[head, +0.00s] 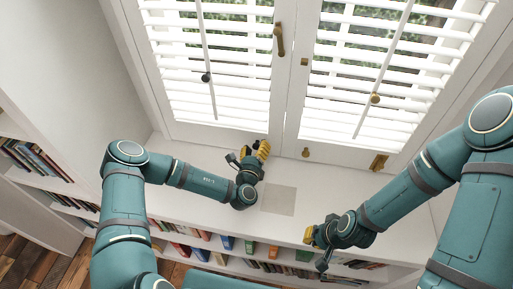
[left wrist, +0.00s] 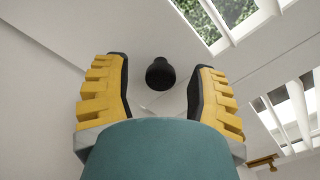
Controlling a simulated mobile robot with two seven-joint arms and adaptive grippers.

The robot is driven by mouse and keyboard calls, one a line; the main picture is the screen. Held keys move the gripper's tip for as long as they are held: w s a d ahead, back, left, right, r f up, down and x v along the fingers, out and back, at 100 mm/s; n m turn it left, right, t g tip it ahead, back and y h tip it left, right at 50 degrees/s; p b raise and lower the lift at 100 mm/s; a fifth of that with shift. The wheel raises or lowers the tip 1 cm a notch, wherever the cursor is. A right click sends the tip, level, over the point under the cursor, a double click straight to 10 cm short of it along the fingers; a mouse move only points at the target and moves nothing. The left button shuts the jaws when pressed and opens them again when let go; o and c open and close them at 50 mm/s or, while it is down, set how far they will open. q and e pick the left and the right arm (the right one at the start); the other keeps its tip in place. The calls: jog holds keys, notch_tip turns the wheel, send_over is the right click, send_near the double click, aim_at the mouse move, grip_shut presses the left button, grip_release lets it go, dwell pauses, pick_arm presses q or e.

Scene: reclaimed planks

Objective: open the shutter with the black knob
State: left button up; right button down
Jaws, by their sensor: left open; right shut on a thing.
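The left shutter (head: 222,60) is white, slatted and looks closed. A round black knob (head: 206,77) sits on its tilt rod. The left wrist view shows a black knob (left wrist: 160,73) on a plain white surface, centred between my finger pads; whether they reach around it is unclear. My left gripper (head: 262,149) is open at the lower right corner of the left shutter, hiding that spot in the head view. It also shows in the left wrist view (left wrist: 158,88). My right gripper (head: 313,238) is shut near the sill's front edge; what it grips cannot be made out.
The right shutter (head: 380,70) has brass knobs (head: 305,153) and looks closed. A brass handle (head: 279,38) is near the middle seam. The white sill (head: 215,215) is mostly bare, with a grey square (head: 279,200). Books (head: 250,246) fill the shelf below.

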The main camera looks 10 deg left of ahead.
pick_arm(q)
jog(key=shift+w, duration=0.45)
pick_arm(e)
jog(key=shift+f, duration=0.1)
pick_arm(q)
grip_shut()
jog(key=shift+s, duration=0.15)
